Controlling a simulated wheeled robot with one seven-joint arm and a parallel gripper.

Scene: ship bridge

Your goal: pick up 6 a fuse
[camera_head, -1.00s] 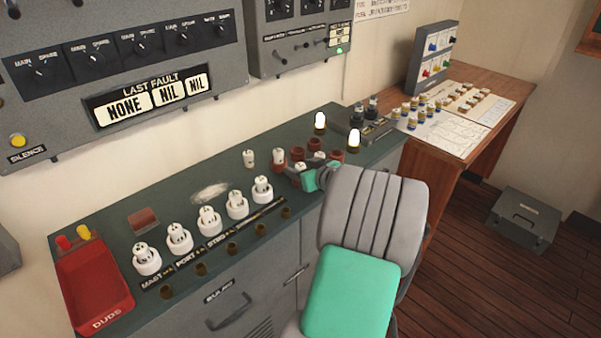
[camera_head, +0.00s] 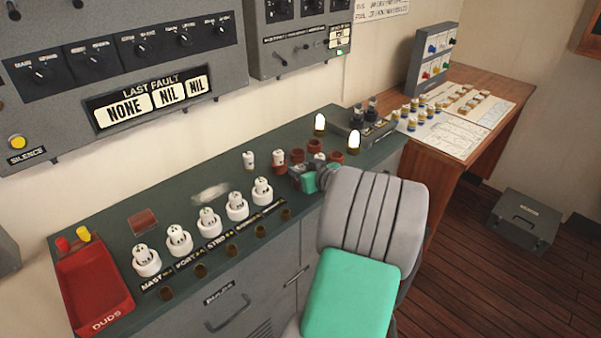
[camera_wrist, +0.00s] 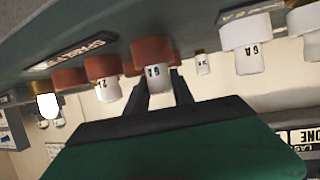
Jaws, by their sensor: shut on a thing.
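In the wrist view, which is upside down, my gripper (camera_wrist: 160,90) has its two dark fingers on either side of a white fuse (camera_wrist: 157,78) marked "6A". The fuse sits at a brown-red holder (camera_wrist: 152,50); I cannot tell whether it is still seated in it. In the head view my gripper (camera_head: 297,170) is low over the bench among the brown holders (camera_head: 298,155), and the held fuse is mostly hidden there. Another white fuse (camera_wrist: 108,90) stands in a neighbouring brown holder. A separate white fuse (camera_head: 249,160) stands on the bench to the left.
A row of white fuses in white bases (camera_head: 209,220) lines the bench to the left, with a red DUDS tray (camera_head: 95,290) at the far left. Two lit lamps (camera_head: 320,122) stand behind the holders. A wooden desk (camera_head: 445,140) is at right.

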